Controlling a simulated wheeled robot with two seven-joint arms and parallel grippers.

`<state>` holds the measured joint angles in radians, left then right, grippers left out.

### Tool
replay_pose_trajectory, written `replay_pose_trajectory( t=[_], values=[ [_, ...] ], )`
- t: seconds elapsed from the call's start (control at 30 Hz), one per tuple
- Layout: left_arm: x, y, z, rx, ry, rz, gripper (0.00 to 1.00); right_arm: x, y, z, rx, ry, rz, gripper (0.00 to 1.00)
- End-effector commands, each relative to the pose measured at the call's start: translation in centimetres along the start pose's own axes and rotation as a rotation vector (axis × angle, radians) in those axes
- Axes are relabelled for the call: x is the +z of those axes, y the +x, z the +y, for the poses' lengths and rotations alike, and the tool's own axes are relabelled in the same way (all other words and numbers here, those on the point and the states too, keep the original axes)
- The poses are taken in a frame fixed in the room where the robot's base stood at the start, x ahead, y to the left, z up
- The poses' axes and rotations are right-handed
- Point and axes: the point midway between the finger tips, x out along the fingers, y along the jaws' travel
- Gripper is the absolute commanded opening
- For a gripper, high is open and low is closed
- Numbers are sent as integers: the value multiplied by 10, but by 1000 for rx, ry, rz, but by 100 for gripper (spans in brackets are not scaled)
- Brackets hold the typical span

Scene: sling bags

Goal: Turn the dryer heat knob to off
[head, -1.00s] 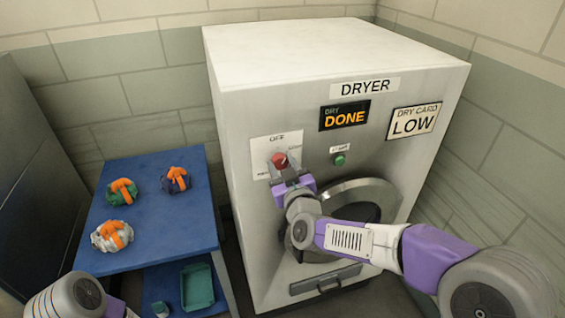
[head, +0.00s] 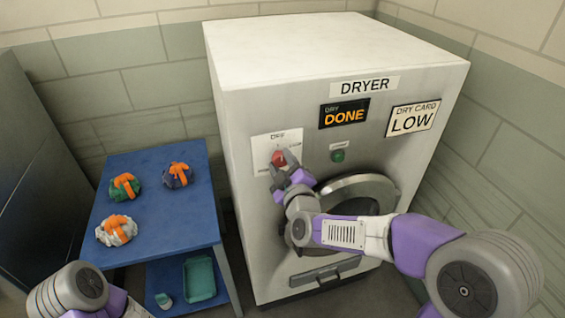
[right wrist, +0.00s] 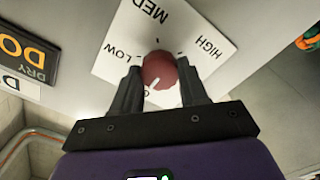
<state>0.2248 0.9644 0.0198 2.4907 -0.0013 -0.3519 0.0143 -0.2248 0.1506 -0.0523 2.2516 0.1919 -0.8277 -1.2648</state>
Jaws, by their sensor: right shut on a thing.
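The red heat knob (head: 278,158) sits on a white dial card (head: 262,147) on the dryer's front. My right gripper (head: 281,168) is shut on the knob, its jaws tilted. In the right wrist view the fingers (right wrist: 161,82) stand on either side of the red knob (right wrist: 159,68). The card there reads MED, LOW and HIGH; the label at the gripper side is mostly hidden, with only an O showing. The knob's white mark points down and slightly left, towards that O. Only part of my left arm shows at the lower left; its gripper is out of view.
The dryer (head: 250,220) has a DONE display (head: 344,113), a DRY CARD LOW sign (head: 412,117), a green button (head: 338,156) and a round door (head: 365,190). A blue table (head: 150,230) at the left holds several bundled bags with orange straps.

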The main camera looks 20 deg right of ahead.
Motion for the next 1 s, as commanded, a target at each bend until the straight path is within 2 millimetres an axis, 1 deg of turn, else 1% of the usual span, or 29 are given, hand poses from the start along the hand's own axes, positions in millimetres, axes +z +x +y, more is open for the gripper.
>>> replay_pose_trajectory(
  t=[0.4,0.43,0.57,0.87,1.0],
  values=[
    [0,0,0,0,0,0,43,0,0,-1,-2,-10,-1,13],
    [0,0,0,0,0,0,43,0,0,-1,-2,-10,-1,48],
    [0,0,0,0,0,0,43,0,0,0,-1,-9,0,68],
    [0,0,0,0,0,0,43,0,-1,0,0,-7,0,69],
    [0,-1,0,0,0,0,43,0,-13,0,-1,-6,0,69]
  ],
)
